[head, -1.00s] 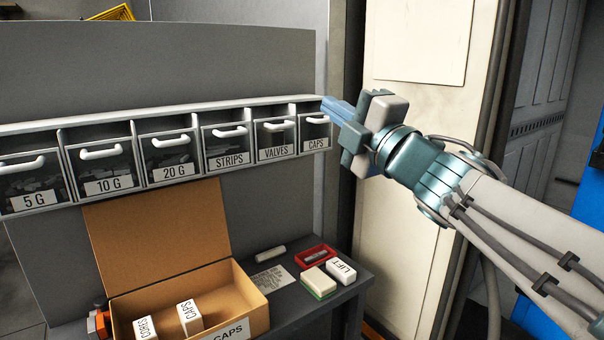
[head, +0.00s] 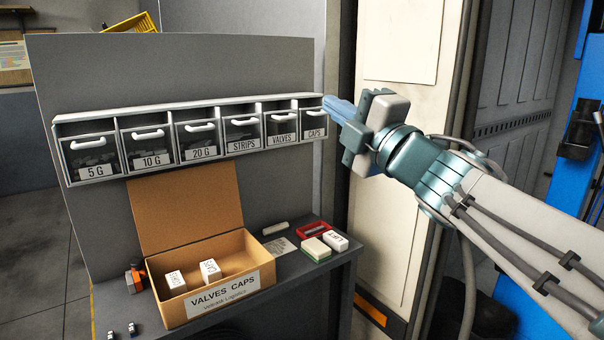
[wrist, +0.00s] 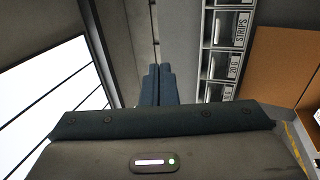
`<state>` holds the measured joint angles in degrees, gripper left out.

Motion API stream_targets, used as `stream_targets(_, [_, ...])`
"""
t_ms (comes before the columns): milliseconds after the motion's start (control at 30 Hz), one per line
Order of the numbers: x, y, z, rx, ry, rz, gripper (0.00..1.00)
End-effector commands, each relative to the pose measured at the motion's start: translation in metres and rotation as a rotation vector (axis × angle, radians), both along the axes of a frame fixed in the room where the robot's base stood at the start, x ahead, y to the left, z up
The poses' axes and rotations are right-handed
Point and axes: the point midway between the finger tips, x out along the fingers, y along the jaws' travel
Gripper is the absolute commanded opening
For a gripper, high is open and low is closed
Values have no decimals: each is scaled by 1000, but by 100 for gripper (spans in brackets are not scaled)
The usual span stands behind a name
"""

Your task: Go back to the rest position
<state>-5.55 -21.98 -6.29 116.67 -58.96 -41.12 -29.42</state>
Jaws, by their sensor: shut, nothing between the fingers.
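My gripper (head: 338,110) is shut and empty in the head view. Its blue fingers point left, in front of the right end of the drawer rack (head: 190,108), close to the CAPS drawer (head: 314,126). I cannot tell whether the fingertips touch the rack. In the wrist view the two blue fingers (wrist: 159,86) lie together with nothing between them, and the drawers marked STRIPS and 20 G show to their right. All the labelled drawers look closed.
A pale cabinet (head: 395,120) stands behind my gripper.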

Motion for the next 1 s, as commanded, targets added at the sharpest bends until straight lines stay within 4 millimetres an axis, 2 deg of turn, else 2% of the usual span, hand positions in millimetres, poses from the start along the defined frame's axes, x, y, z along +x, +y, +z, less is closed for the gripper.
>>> stream_targets(67, [0, 1, 0, 0, 0, 2, 0])
stream_targets(333, [16, -21, -11, 135, 162, -115, 0])
stream_targets(567, [27, -51, -36, 285, 350, -256, 0])
stream_targets(667, [28, -68, -54, 377, 466, -342, 0])
stream_targets(767, [23, -88, -81, 496, 623, -456, 0])
stream_targets(867, [8, -106, -119, 635, 819, -592, 0])
stream_targets(1000, [-31, -119, -173, 821, 1098, -787, 0])
